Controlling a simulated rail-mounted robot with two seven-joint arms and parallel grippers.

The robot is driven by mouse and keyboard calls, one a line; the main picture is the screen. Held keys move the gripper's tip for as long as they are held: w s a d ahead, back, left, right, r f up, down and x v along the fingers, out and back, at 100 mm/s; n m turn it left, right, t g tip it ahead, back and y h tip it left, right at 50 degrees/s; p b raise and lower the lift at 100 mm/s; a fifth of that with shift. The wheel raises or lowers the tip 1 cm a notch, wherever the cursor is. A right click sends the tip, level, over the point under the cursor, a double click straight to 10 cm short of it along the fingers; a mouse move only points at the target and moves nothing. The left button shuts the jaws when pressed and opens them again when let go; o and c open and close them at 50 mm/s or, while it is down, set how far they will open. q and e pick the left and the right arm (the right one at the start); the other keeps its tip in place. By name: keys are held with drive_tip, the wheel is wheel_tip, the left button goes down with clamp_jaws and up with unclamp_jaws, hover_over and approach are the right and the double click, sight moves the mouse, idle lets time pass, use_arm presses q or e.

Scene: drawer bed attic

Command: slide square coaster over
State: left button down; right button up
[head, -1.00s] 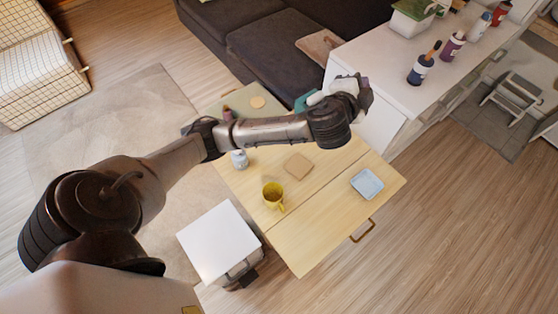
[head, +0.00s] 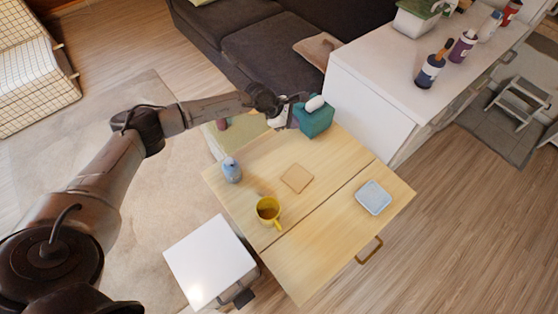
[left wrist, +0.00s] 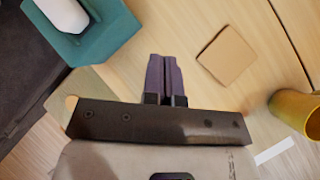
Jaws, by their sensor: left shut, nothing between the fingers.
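The square coaster (head: 297,178) is tan and lies flat on the light wooden table, left of the seam. In the left wrist view the coaster (left wrist: 226,56) lies to the right of the fingertips, with bare wood between them. My left gripper (head: 289,114) is above the far end of the table, beside a teal tissue box. In the left wrist view its dark fingers (left wrist: 161,75) are closed together and empty, apart from the coaster. My right gripper is in neither view.
The teal tissue box (head: 315,119) stands at the far edge. A yellow mug (head: 268,210), a blue-grey bottle (head: 232,170) and a light blue dish (head: 374,197) stand around the coaster. A white cabinet (head: 372,105) is beyond the table; bare wood surrounds the coaster.

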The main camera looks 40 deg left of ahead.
sight(298, 178)
use_arm(q)
drive_tip(key=s+a+f+m+g+y, duration=0.2)
drive_tip(key=s+a+f+m+g, duration=0.1)
drive_tip(key=s+m+g, duration=0.4)
drive_tip(key=shift+n+t, duration=0.3)
drive_tip(key=shift+t, duration=0.3)
drive_tip(key=b+x, duration=0.1)
drive_tip(key=x, duration=0.2)
drive_tip(key=b+x, duration=0.1)
drive_tip(key=x, duration=0.3)
drive_tip(key=b+x, duration=0.1)
drive_tip(key=x, duration=0.2)
drive_tip(key=shift+s+f, duration=0.3)
drive_tip(key=shift+f, duration=0.15)
drive_tip(key=shift+d+r, duration=0.15)
drive_tip(key=shift+d, duration=0.4)
drive_tip(key=shift+d+r, duration=0.15)
drive_tip(key=shift+d, duration=1.15)
drive_tip(key=shift+d, duration=0.15)
drive_tip(key=d+p, duration=0.1)
drive_tip(key=d, duration=0.5)
